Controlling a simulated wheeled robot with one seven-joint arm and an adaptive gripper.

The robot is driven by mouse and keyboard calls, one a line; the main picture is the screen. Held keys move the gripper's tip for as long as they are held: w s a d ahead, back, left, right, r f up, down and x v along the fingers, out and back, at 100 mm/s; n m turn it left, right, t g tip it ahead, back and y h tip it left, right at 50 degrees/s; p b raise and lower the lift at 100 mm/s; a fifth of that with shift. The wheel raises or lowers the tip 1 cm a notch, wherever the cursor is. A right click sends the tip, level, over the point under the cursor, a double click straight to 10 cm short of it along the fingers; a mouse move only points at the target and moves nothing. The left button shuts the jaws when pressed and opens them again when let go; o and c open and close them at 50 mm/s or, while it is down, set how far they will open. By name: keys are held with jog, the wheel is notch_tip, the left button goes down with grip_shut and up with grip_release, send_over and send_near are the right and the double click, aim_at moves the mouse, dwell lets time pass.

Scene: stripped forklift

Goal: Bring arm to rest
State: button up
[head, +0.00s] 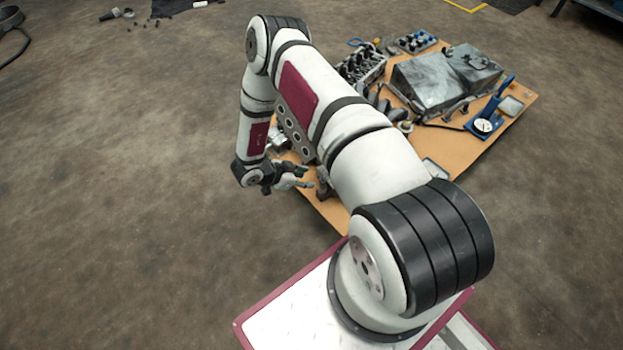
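My arm rises from my base, reaches away toward the back left, and bends down at the elbow. My gripper (302,184) hangs low at the near left edge of an orange-brown board (468,147). Its dark fingers point to the right. The fingers are small and partly overlap with parts behind them, so I cannot tell whether they are open or shut or hold anything. The arm hides part of the board.
The board carries a grey metal housing (428,82), a cylinder-head-like block (362,64), a blue tool with a round gauge (484,125) and several small parts. Open brown floor (120,200) lies to the left. Dark items lie at the far top edge.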

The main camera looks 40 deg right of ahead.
jog(key=shift+a+r, duration=0.2)
jog(key=shift+a, duration=0.05)
dwell(0.4)
